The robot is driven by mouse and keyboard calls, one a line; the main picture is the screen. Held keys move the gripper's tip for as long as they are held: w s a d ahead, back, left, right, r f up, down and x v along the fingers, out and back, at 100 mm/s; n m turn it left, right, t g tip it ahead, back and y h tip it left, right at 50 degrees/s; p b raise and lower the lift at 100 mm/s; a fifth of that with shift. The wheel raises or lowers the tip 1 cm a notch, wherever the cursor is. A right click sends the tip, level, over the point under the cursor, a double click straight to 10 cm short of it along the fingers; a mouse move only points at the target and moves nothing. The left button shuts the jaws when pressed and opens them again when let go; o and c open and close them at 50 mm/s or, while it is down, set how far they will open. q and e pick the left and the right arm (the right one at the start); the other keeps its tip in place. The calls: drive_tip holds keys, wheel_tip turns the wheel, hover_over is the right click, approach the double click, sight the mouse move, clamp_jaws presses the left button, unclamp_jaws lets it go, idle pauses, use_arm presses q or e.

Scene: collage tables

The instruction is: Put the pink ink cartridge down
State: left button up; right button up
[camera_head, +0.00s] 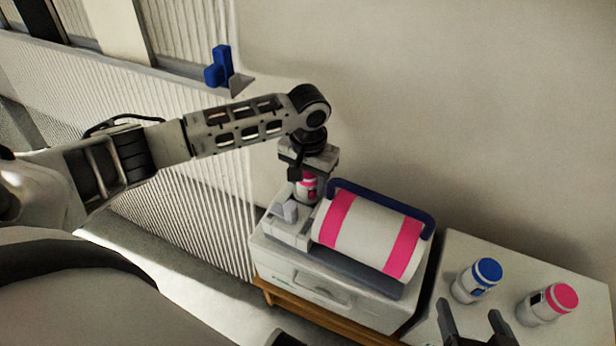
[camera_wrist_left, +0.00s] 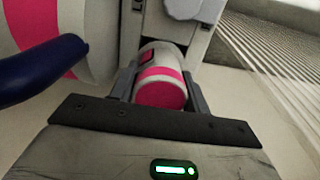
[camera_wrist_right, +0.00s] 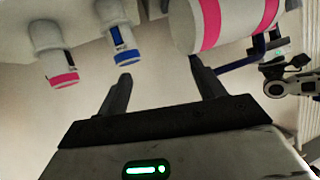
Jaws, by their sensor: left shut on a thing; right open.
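A pink-banded white ink cartridge (camera_wrist_left: 160,88) is between the fingers of my left gripper (camera_wrist_left: 160,92), which is shut on it. In the head view this cartridge (camera_head: 307,186) is upright at the left end of the white printer (camera_head: 330,290), beside the large roll. The gripper hides its upper part, and I cannot tell whether its base touches the printer. My right gripper (camera_head: 472,322) is open and empty, low in the head view near the side table. It also shows open in the right wrist view (camera_wrist_right: 160,85).
A large white roll with pink bands (camera_head: 368,233) lies in a blue holder (camera_head: 425,215) on the printer. A blue-capped bottle (camera_head: 476,282) and a pink-capped bottle (camera_head: 547,304) stand on the white side table (camera_head: 480,250). A blue object (camera_head: 219,68) is at the upper left.

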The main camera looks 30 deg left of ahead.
use_arm(q)
drive_tip(key=o, duration=1.1)
drive_tip(key=shift+f, duration=0.1)
drive_tip(key=shift+c, duration=0.2)
use_arm(e)
drive_tip(key=shift+f, duration=0.1)
use_arm(q)
wheel_tip(320, 180, up, 11)
drive_tip(key=p, duration=0.2)
drive_tip(key=shift+r+p, duration=0.2)
drive_tip(key=shift+p, duration=0.1)
drive_tip(key=shift+r, duration=0.5)
use_arm(e)
drive_tip(key=shift+w+r, duration=0.15)
drive_tip(key=shift+r, duration=0.4)
